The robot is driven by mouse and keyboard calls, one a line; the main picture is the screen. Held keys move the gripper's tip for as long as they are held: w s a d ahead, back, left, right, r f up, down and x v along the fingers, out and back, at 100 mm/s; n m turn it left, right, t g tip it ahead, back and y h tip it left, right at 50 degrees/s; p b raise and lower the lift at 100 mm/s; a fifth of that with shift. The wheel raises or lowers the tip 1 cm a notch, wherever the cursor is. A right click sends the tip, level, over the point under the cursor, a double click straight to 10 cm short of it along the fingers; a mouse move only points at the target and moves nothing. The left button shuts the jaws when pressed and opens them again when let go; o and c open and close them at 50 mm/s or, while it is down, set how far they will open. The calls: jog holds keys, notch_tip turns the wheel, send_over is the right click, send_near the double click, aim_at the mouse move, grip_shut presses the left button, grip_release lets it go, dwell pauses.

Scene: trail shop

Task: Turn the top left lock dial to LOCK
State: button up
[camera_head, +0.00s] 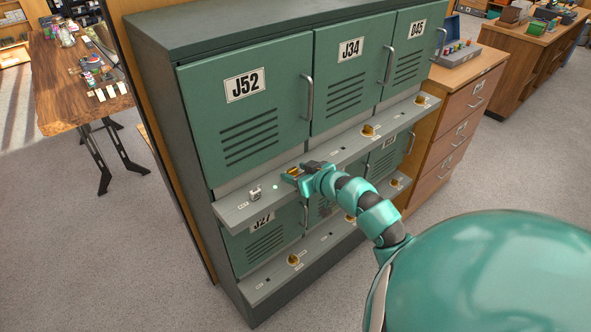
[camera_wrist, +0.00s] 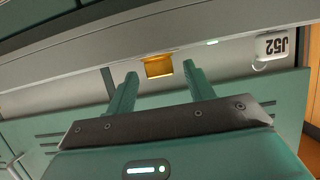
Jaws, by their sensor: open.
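The top left lock dial is a yellow knob (camera_head: 293,172) on the grey ledge (camera_head: 234,211) below the green J52 door (camera_head: 246,112). In the wrist view the dial (camera_wrist: 158,67) shows just beyond and between my fingertips. My gripper (camera_head: 291,178) is at the dial in the head view, partly covering it. In the wrist view my gripper (camera_wrist: 160,76) is open, one finger to each side of the dial. I cannot tell whether the fingers touch it. The dial's markings and setting are too small to read.
A white J52 tag (camera_head: 255,194) hangs on the ledge left of the dial; it appears upside down in the wrist view (camera_wrist: 277,45). Other yellow dials, such as one under J34 (camera_head: 369,131), and door handles (camera_head: 307,98) stick out. Open floor lies left of the lockers.

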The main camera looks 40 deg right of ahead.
jog(key=shift+w+f, duration=0.15)
jog(key=shift+w, duration=0.3)
jog(key=shift+c, duration=0.2)
jog(key=c, duration=0.9)
jog(key=shift+c, duration=0.2)
